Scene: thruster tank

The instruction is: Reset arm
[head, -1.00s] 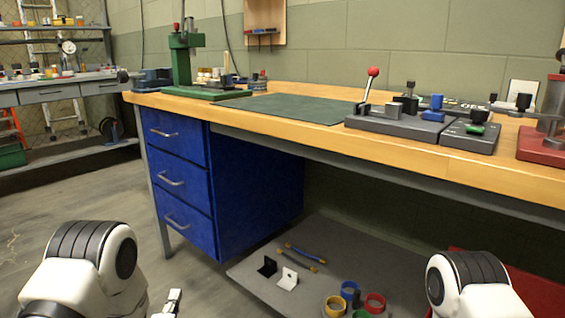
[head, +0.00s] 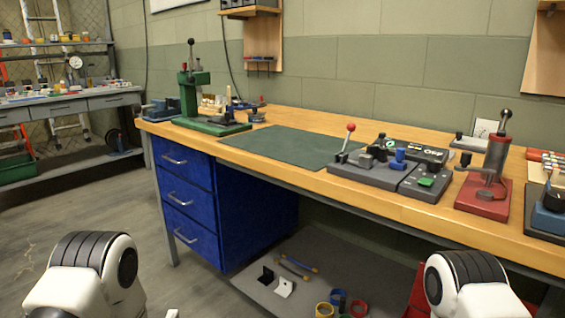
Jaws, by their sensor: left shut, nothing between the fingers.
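My left arm (head: 85,280) shows at the bottom left of the head view as a white and black link. Only the tip of my left gripper (head: 172,313) shows, at the bottom edge to the right of that link. It is shut and empty, low over the floor and apart from the workbench. My right arm (head: 470,285) shows at the bottom right as a similar link. My right gripper is out of view.
A wooden workbench (head: 420,213) with blue drawers (head: 188,201) stands ahead. It carries a green press (head: 190,90), a green mat (head: 285,146), a grey lever fixture (head: 365,172) and a red-based pump (head: 488,190). Rings and brackets lie on the lower shelf (head: 330,262).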

